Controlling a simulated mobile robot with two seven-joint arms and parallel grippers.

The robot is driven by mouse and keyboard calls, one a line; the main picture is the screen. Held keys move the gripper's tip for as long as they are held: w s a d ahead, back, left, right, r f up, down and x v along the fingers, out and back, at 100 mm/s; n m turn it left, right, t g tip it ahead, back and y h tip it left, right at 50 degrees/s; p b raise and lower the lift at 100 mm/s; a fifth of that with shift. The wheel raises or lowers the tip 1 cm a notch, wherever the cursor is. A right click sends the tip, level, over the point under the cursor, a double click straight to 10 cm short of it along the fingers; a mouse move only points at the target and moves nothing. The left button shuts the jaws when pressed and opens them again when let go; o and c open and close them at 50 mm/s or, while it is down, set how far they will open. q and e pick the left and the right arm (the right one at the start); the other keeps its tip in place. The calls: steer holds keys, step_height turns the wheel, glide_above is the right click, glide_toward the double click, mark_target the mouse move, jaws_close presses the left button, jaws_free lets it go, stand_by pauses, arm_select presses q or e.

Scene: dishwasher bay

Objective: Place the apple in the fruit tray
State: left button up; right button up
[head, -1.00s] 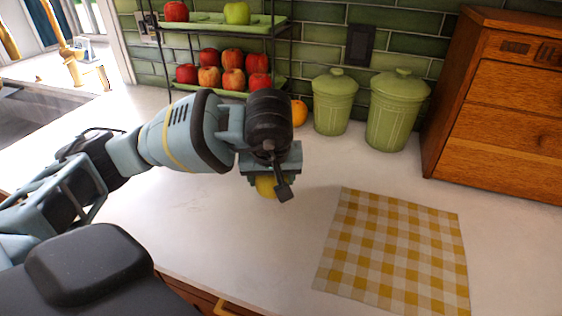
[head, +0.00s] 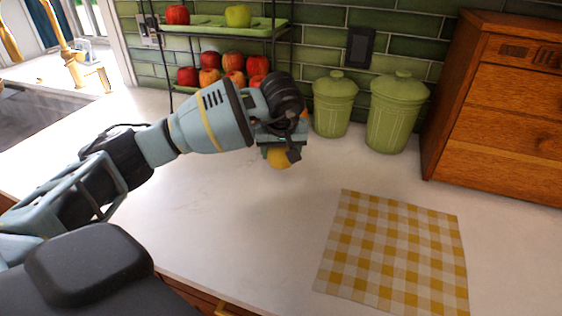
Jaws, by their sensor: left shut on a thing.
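My left gripper (head: 281,149) is shut on a yellow round fruit, seemingly the apple (head: 279,159), and holds it above the white counter. Only the fruit's lower part shows below the jaws; the rest is hidden. The fruit stand at the back left has two green trays. The upper tray (head: 212,30) holds a red apple (head: 177,15) and a green apple (head: 238,16). The lower tray (head: 183,89) holds several red apples (head: 209,77), and my left arm hides its front right part. My gripper is in front and right of the stand. My right gripper is out of view.
Two green lidded canisters (head: 334,105) (head: 396,112) stand right of the stand. A wooden drawer cabinet (head: 500,110) is at the right. A yellow checked cloth (head: 395,250) lies on the counter (head: 220,220). The counter's middle is clear. A sink (head: 40,115) is at the left.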

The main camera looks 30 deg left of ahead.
mark_target(281, 163)
arm_select(q)
steer(key=shift+f, duration=1.7)
steer(key=shift+f, duration=0.15)
steer(key=o, duration=1.1)
steer(key=shift+o, duration=0.2)
steer(key=shift+o, duration=0.5)
steer(key=v, duration=1.2)
steer(key=shift+p, duration=0.4)
